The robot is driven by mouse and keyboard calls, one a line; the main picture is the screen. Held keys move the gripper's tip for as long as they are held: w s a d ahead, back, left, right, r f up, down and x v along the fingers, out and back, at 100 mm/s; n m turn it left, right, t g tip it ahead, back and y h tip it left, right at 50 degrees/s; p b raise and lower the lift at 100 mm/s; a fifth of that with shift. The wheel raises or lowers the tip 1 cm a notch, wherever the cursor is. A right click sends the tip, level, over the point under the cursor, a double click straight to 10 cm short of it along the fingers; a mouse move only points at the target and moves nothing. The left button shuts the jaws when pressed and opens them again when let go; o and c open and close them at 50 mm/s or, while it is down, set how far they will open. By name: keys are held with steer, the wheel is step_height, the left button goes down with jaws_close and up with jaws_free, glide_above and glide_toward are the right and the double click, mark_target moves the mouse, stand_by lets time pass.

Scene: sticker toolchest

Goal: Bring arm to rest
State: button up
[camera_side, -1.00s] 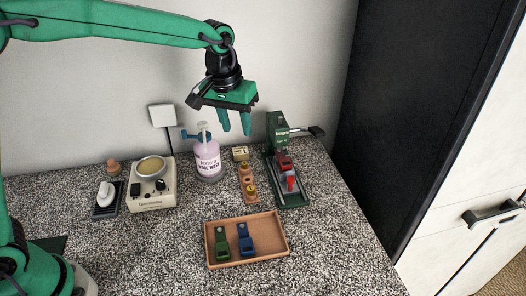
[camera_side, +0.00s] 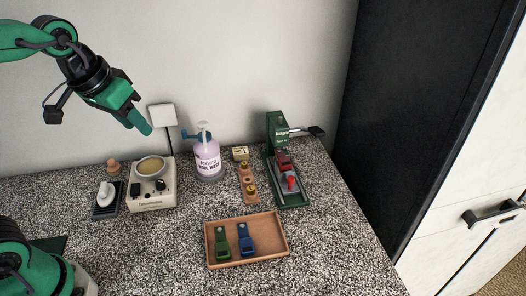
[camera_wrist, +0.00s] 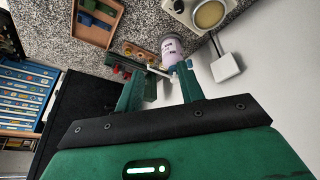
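My gripper (camera_side: 142,127) is high above the counter at the upper left in the side view, near the wall. In the wrist view my gripper (camera_wrist: 160,88) has its two green fingers apart, with nothing between them. It touches nothing that I can see. In the side view the fingers overlap each other.
A wooden tray (camera_side: 275,249) holds a green and a blue clip-like item. A lilac bottle (camera_side: 208,160), a cream device with a round plate (camera_side: 152,195), a green press (camera_side: 277,130) and a wooden holder (camera_side: 246,174) stand behind it. A white box (camera_side: 162,115) is on the wall.

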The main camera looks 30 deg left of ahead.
steer(key=s+a+f+t, duration=0.1)
steer(key=s+a+f, duration=0.1)
steer(key=s, duration=0.5)
steer(key=shift+a+f+m, duration=0.2)
steer(key=shift+a+m, duration=0.05)
steer(key=shift+m, duration=0.05)
